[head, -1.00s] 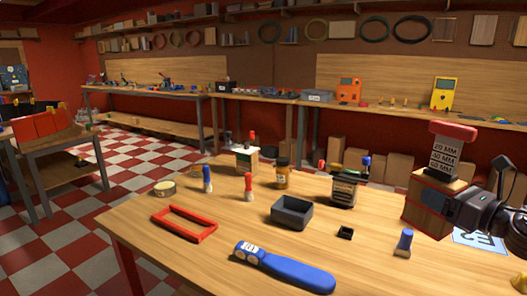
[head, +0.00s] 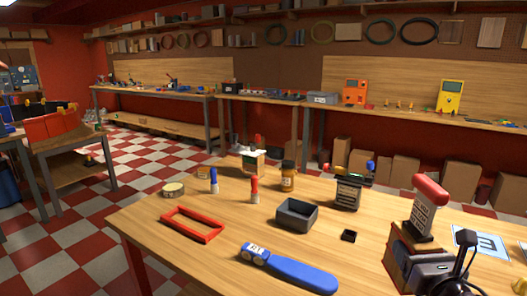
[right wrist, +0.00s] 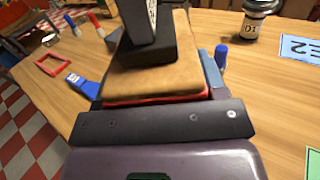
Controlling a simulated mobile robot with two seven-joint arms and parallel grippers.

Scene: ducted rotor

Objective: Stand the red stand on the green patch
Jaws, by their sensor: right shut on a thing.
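The red stand (head: 398,262), a block with a tan top and red sides, is at the near right of the head view. My right gripper (head: 428,268) is shut on it. In the right wrist view its tan top (right wrist: 160,77) and red edge lie beyond the dark jaw. A black-based labelled piece with a red top (head: 426,205) stands on it. I cannot tell how far the stand is above the table. A green patch (right wrist: 314,163) shows in part at the right edge of the right wrist view. My left gripper is not in view.
A pale blue lettered patch (head: 480,243) lies right of the stand. A dark-lidded jar (right wrist: 260,20) stands beyond in the wrist view.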

